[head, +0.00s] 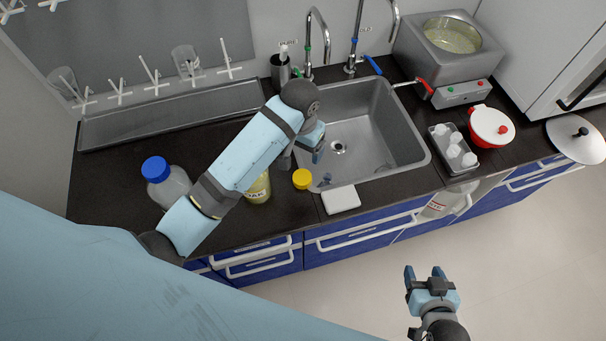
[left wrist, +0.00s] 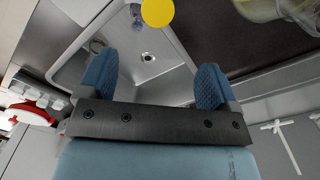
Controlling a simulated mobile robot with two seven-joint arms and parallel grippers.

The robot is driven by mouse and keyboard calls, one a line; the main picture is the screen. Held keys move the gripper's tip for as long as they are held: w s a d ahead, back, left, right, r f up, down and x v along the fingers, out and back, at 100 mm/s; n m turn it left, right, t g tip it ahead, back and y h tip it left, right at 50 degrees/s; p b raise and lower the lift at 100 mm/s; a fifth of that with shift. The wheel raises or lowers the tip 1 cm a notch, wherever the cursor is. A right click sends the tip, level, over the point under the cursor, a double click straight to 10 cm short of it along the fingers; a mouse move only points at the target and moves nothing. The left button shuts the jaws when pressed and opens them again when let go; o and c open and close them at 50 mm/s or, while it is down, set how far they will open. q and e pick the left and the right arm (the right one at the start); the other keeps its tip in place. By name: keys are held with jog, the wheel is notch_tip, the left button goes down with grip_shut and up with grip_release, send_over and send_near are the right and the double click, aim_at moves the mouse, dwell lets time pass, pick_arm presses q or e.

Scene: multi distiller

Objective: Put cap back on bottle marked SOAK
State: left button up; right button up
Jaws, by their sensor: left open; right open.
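A yellow cap (head: 302,179) lies on the dark counter at the front left of the sink. It also shows at the top of the left wrist view (left wrist: 157,12). An uncapped-looking bottle with yellowish contents (head: 260,189) stands left of the cap. Its label is partly hidden by my left arm, with only the end of the word showing; its body also shows in the left wrist view (left wrist: 262,9). My left gripper (head: 314,146) is open and empty above the sink's left edge, behind the cap. My right gripper (head: 425,274) is open and empty over the floor.
A bottle with a blue cap (head: 168,182) stands at the counter's left. A white block (head: 341,199) lies right of the cap. The sink (head: 365,125), taps, a tray of white bottles (head: 453,172) and a red pot (head: 490,127) are further right. A drying rack is behind.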

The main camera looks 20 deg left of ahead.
pick_arm(q)
send_over(302, 177)
notch_tip(302, 177, down, 9)
jog(key=shift+w+a+r+p, duration=0.1)
jog(key=shift+a+r+p, duration=0.05)
jog(key=shift+p, duration=0.15)
jog(key=shift+f, duration=0.5)
notch_tip(302, 177, down, 4)
jog(key=shift+r+p, duration=0.2)
jog(key=shift+p, duration=0.4)
jog(key=shift+f, duration=0.3)
jog(key=c, duration=1)
